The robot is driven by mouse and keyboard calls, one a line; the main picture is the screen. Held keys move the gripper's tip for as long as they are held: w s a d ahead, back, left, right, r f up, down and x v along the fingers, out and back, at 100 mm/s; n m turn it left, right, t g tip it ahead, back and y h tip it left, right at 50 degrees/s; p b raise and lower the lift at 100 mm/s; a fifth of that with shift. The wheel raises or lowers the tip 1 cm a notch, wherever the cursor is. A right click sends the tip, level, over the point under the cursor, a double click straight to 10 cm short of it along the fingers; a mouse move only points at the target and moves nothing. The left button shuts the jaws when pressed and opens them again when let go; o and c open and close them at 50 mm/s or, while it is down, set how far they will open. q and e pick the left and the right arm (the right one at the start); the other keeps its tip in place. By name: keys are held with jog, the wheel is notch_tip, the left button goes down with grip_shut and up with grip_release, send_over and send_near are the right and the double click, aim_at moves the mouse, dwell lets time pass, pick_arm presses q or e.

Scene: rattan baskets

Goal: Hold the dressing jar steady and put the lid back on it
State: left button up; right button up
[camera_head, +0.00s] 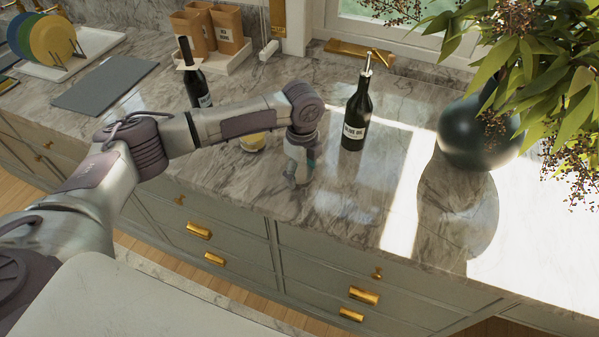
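My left arm reaches across the marble counter from the left. My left gripper (297,175) points down near the counter's front edge. Its fingers are small and seen from behind the wrist, so I cannot tell whether they are open or shut, or whether they hold anything. A small, low, round yellowish thing (252,142) sits on the counter just left of the gripper, partly hidden by my forearm. I cannot tell whether it is the jar or its lid. No other jar or lid shows clearly. My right gripper is not in view.
A dark olive oil bottle (356,120) stands right of the gripper, and another dark bottle (193,85) behind my forearm. A dark round vase (470,140) with leafy branches fills the right. A grey board (105,85) lies at the left. The counter (345,205) in front is clear.

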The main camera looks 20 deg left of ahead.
aim_at(305, 175)
pick_arm(q)
jog(key=shift+r, duration=0.15)
jog(key=shift+c, duration=0.3)
jog(key=shift+r, duration=0.25)
jog(key=r, duration=0.1)
jog(key=r+b, duration=0.1)
jog(key=r, duration=0.1)
jog(key=shift+d+r+b, duration=0.25)
jog(key=shift+d+b, duration=0.05)
jog(key=shift+d, duration=0.1)
jog(key=s+d+r+b, duration=0.2)
jog(key=d+r, duration=0.4)
jog(key=d, duration=0.4)
jog(key=shift+s+d+r, duration=0.3)
jog(key=shift+r, duration=0.1)
